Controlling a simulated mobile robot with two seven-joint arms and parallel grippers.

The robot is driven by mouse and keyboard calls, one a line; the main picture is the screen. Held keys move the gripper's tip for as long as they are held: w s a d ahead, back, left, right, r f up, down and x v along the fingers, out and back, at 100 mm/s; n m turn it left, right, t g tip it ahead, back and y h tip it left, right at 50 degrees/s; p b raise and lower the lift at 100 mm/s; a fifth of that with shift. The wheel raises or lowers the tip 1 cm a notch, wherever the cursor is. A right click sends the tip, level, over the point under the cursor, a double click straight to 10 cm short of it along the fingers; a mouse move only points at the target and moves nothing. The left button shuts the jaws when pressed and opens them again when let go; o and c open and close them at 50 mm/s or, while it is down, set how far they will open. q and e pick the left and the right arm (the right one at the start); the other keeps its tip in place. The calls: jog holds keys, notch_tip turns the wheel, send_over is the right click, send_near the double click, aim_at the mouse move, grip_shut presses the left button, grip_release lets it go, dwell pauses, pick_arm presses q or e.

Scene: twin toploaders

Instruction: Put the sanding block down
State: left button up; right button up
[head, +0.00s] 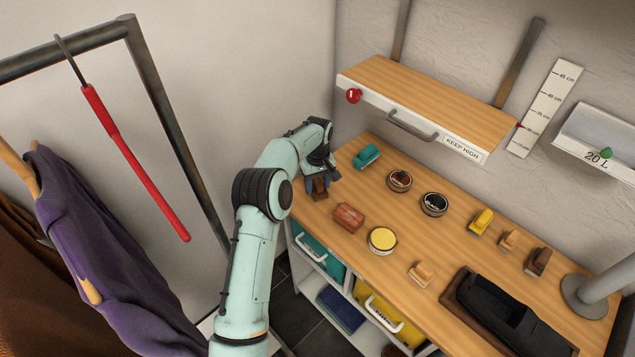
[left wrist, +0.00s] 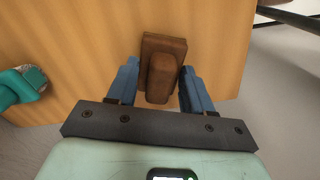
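A brown block with a raised grip, which I take for the sanding block (head: 320,194), is at the left end of the wooden workbench (head: 335,257). In the left wrist view the block (left wrist: 162,75) lies between the two blue fingers of my left gripper (left wrist: 160,82). The fingers are spread on either side of the grip, with a narrow gap showing at the left one. In the head view my left gripper (head: 314,184) points down over the block and partly hides it. The block appears to rest on the bench top. My right gripper is not in view.
A teal object (head: 367,157), a red-brown block (head: 348,217), several round tins (head: 382,240) and small yellow and brown blocks (head: 481,222) stand on the bench. A shelf (head: 430,95) hangs above. A clothes rack (head: 160,90) stands at the left.

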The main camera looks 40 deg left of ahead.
aim_at(317, 182)
pick_arm(q)
jog(key=o, duration=0.3)
jog(key=shift+s, duration=0.1)
jog(key=shift+o, duration=0.2)
notch_tip(317, 182, up, 12)
jog(key=p, duration=0.1)
jog(key=shift+r+p, duration=0.2)
jog(key=shift+p, duration=0.2)
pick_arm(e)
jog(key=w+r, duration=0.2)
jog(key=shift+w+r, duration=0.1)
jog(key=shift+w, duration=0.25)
